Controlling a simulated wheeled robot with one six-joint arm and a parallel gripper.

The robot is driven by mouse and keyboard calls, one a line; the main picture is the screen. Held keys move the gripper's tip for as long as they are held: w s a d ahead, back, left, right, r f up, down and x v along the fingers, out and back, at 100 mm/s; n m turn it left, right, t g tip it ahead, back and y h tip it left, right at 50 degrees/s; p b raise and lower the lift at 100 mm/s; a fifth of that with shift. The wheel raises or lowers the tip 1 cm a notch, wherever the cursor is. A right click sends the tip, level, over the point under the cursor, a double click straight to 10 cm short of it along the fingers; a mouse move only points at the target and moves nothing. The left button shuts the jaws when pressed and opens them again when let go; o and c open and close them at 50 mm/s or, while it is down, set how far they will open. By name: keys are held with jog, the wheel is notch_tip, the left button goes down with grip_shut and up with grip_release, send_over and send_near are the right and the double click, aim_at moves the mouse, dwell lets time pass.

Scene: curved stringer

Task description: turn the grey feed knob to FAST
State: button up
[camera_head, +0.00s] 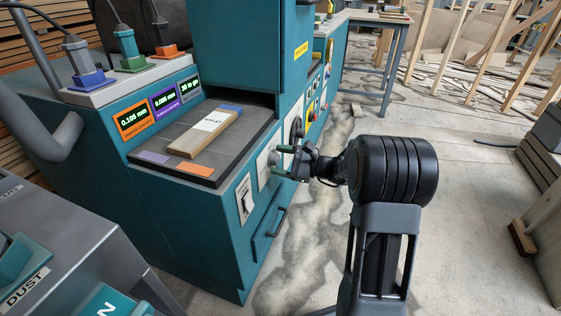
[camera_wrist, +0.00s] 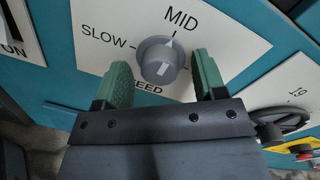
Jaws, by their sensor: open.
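The grey feed knob (camera_wrist: 153,50) sits on a white dial plate (camera_wrist: 100,50) in the wrist view. The plate reads SLOW at left, MID at top and FEED below. The knob's pale pointer faces roughly to MID. No FAST label shows; the plate's right side is partly behind a finger. My gripper (camera_wrist: 163,72) is open, with one green finger on each side of the knob and visible gaps between. In the head view my gripper (camera_head: 284,161) is at the teal machine's front panel, where the knob is hard to make out.
A white plate with a black switch (camera_head: 246,199) is left of the dial, and a black handwheel (camera_wrist: 285,122) is to the right. A drawer handle (camera_head: 277,221) sticks out below. A wooden block (camera_head: 190,141) lies on the machine's top. The floor at right is mostly open.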

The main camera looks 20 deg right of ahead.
jog(key=shift+c, duration=0.4)
jog(key=c, duration=0.8)
jog(key=shift+c, duration=0.2)
